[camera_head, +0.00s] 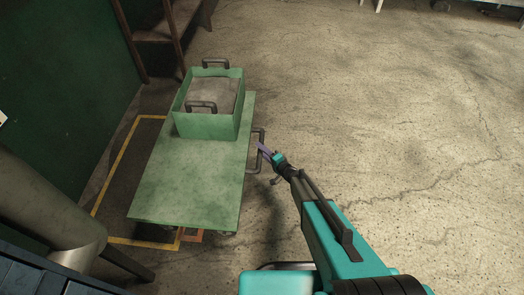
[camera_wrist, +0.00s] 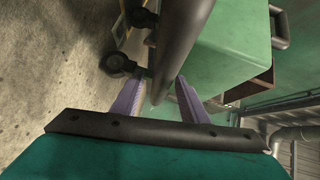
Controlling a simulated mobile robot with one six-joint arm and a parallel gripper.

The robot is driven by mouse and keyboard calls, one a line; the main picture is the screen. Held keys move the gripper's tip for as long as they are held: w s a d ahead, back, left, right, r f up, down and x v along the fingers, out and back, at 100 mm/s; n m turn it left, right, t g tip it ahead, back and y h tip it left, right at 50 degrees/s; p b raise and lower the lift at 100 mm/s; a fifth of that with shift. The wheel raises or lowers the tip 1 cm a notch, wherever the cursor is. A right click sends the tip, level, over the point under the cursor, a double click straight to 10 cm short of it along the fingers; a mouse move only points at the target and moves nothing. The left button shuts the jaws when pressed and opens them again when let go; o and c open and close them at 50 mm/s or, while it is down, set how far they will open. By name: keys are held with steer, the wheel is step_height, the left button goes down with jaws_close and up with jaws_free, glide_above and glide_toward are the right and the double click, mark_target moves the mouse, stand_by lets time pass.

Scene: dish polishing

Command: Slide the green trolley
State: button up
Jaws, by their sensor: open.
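The green trolley (camera_head: 190,185) has a flat green top and stands at the left of the head view. A dark handle bar (camera_head: 257,168) sticks out from its right side. My gripper (camera_head: 264,150) is at this handle, with its purple fingers open. In the wrist view the fingers (camera_wrist: 158,92) lie on either side of the dark handle bar (camera_wrist: 183,40), which runs between them. Whether either finger touches the bar I cannot tell.
A green box (camera_head: 207,127) with two dark handles and grey contents sits on the trolley's far end. A yellow floor outline (camera_head: 112,172) surrounds the trolley's left side. A brown rack (camera_head: 160,35) stands behind, a grey pipe (camera_head: 45,205) at left. Concrete floor (camera_head: 400,130) is clear to the right.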

steer(key=shift+s, duration=0.15)
steer(key=v, duration=1.3)
steer(key=shift+s+d, duration=0.15)
steer(key=shift+d, duration=0.1)
steer(key=shift+r, duration=0.1)
